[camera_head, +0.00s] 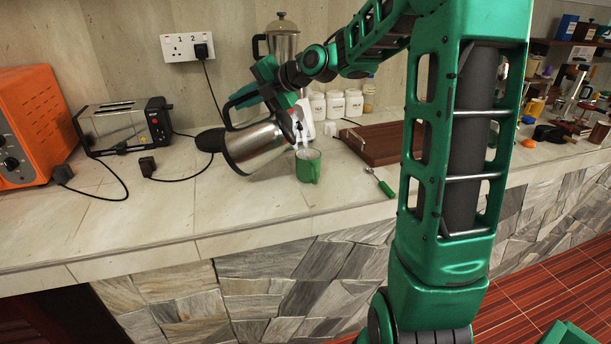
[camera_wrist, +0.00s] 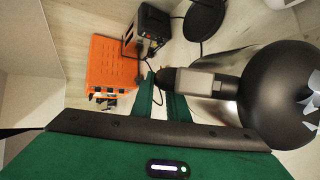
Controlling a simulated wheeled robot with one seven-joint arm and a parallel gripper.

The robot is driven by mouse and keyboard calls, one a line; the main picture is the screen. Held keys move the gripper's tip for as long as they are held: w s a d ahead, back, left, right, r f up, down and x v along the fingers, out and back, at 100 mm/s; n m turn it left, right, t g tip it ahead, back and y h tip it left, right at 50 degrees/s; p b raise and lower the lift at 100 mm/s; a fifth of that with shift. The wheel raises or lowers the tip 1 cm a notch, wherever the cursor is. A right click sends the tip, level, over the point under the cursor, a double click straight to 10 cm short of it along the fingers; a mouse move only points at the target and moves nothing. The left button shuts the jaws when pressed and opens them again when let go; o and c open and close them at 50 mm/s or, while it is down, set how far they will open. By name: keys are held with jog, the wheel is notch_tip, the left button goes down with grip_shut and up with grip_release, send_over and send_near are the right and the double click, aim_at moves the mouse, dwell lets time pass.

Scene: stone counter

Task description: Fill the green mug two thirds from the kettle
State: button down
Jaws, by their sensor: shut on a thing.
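The kettle (camera_head: 254,146) is steel with black parts. It is tilted steeply to the right, its pouring end beside and above the green mug (camera_head: 308,166). My gripper (camera_head: 246,95) is shut on the black kettle handle (camera_head: 228,115). The mug stands upright on the counter, its pale inside partly visible; its fill level cannot be read. In the wrist view my green fingers (camera_wrist: 163,104) reach to the handle (camera_wrist: 205,82), with the kettle's black lid (camera_wrist: 285,90) at the right. The mug is not visible there.
A black round kettle base (camera_head: 210,139) lies left of the kettle. A toaster (camera_head: 122,127) and an orange oven (camera_head: 30,125) stand farther left. White canisters (camera_head: 335,105), a wooden board (camera_head: 376,142) and a green-handled tool (camera_head: 381,184) are nearby. The front left counter (camera_head: 140,225) is clear.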

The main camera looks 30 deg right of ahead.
aim_at(225, 106)
jog(key=shift+r, duration=0.2)
dwell(0.7)
jog(key=w+a+h, duration=0.1)
jog(key=a+f+g, duration=0.1)
jog(key=w+a+f+n+g+h, duration=0.1)
jog(key=a, duration=0.1)
jog(key=shift+w+a+f+h, duration=0.1)
jog(key=shift+w+f+h, duration=0.1)
jog(key=shift+w+h, duration=0.15)
jog(key=shift+w+f+g+h, duration=0.1)
jog(key=shift+f+g+h, duration=0.15)
jog(key=shift+g, duration=0.05)
jog(key=shift+w+a+f+n+g+h+b, duration=0.9)
jog(key=shift+w+a+f+g+h+b, duration=1.3)
jog(key=shift+a+f+h+b, duration=2.1)
jog(key=d+r+y, duration=0.1)
jog(key=d+r+y+p, duration=0.1)
jog(key=r, duration=0.1)
jog(key=shift+d+r+y, duration=0.15)
jog(key=shift+y, duration=0.25)
jog(key=shift+s, duration=0.1)
